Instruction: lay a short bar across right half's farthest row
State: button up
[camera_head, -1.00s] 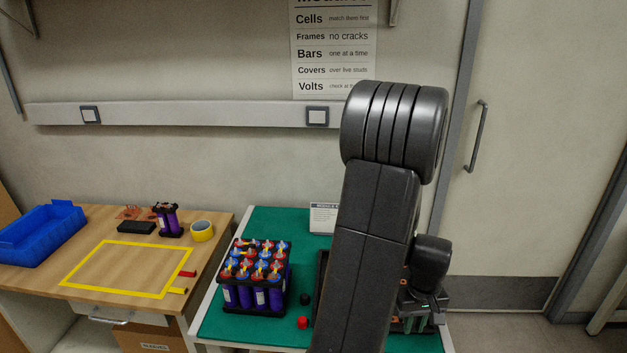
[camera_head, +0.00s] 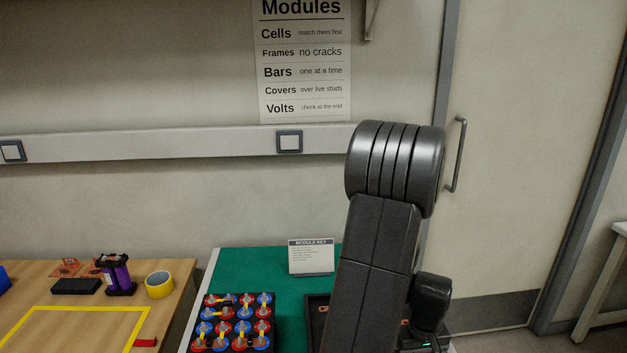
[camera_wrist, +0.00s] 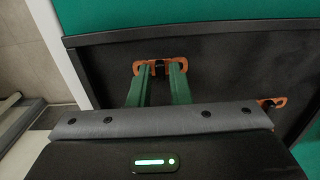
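In the wrist view, my gripper (camera_wrist: 159,68) has two green fingers standing apart over a short copper bar (camera_wrist: 138,67). The bar's orange ends show at either side, with a dark middle part between the fingers. I cannot tell whether the fingers touch it. A second copper bar (camera_wrist: 279,102) shows to the right, in the same dark tray (camera_wrist: 100,45). In the head view, the cell module (camera_head: 238,318) with red and blue tops stands on the green mat (camera_head: 250,268), its front cut off by the frame. My arm hides the gripper there.
The dark tray (camera_head: 316,301) is beside the module, partly behind my arm. A module key card (camera_head: 311,257) stands at the mat's back. The wooden table at left holds a yellow tape roll (camera_head: 159,284), a purple cell holder (camera_head: 117,275) and a black block (camera_head: 76,286).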

grip_shut()
jog(key=shift+r+p, duration=1.5)
jog(key=shift+r, duration=0.55)
